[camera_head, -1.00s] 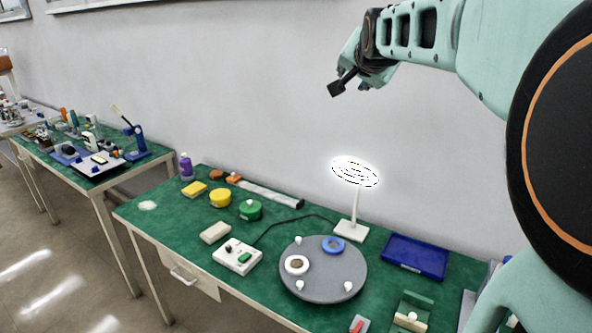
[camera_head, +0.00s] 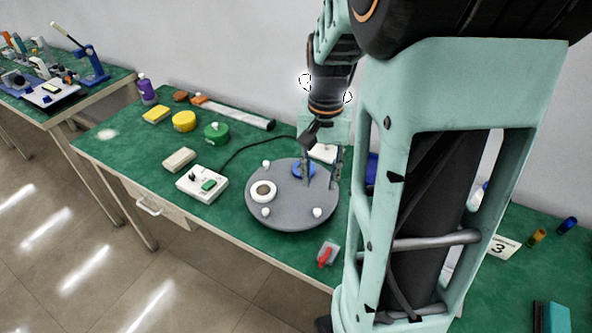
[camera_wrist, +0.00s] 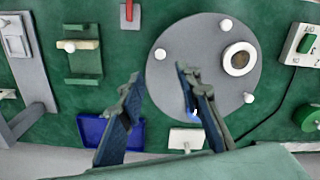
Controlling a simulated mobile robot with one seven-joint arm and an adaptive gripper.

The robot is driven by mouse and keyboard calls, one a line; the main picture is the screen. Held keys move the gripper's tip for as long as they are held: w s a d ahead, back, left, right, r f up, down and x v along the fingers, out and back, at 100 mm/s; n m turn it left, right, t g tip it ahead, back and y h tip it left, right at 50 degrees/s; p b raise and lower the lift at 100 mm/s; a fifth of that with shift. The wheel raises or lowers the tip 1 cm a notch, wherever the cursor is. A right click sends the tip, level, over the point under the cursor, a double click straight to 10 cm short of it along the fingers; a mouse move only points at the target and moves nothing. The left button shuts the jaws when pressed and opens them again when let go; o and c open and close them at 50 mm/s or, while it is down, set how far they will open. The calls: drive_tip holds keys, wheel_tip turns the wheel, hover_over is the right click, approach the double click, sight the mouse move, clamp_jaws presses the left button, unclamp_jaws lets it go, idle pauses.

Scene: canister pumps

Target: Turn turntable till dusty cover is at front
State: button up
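The grey round turntable (camera_head: 285,215) lies on the green bench, with small white pegs near its edge. A white ring with a brown, dusty-looking middle (camera_head: 263,190) sits on its left side; it also shows in the wrist view (camera_wrist: 240,60). A blue ring (camera_head: 299,171) sits towards the back, partly hidden by a finger. My gripper (camera_head: 321,170) is open and empty at the turntable's back right. In the wrist view my gripper's (camera_wrist: 160,80) fingers are spread, the right one over the disc (camera_wrist: 190,55) and the left one outside its edge. Whether a finger touches the disc cannot be told.
A white box with a green button (camera_head: 203,184) stands left of the turntable. A red-handled part (camera_head: 327,253) lies at the front right. A blue tray (camera_wrist: 105,132) and the white lamp base (camera_wrist: 186,138) are close to my fingers. Green (camera_head: 216,132) and yellow round parts stand back left.

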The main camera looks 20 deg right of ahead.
sight(317, 211)
wheel_tip(317, 211, down, 10)
drive_tip(key=shift+f+b, duration=0.2)
drive_tip(key=shift+b, duration=0.25)
clamp_jaws()
